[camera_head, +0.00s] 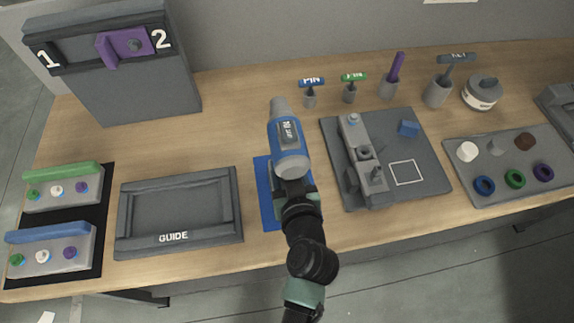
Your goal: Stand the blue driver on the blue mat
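The blue driver (291,163) has a grey nose pointing toward the back of the table and a label on its upper side. It overlaps the far end of the blue mat (264,195) in the picture. I cannot tell whether its base rests on the mat or is held above it. My gripper (293,187) is right at the near end of the driver, in line with it. Its fingers and the driver's lower part are hidden, so its grip does not show. My arm covers the mat's right side.
A grey GUIDE tray (124,222) lies left of the mat. A grey fixture board (430,182) is close on the right, with a parts tray (508,191) beyond. Blue PIN (312,82), green PIN (354,77) and KEY (456,58) tools stand behind. Bare table lies left of the driver.

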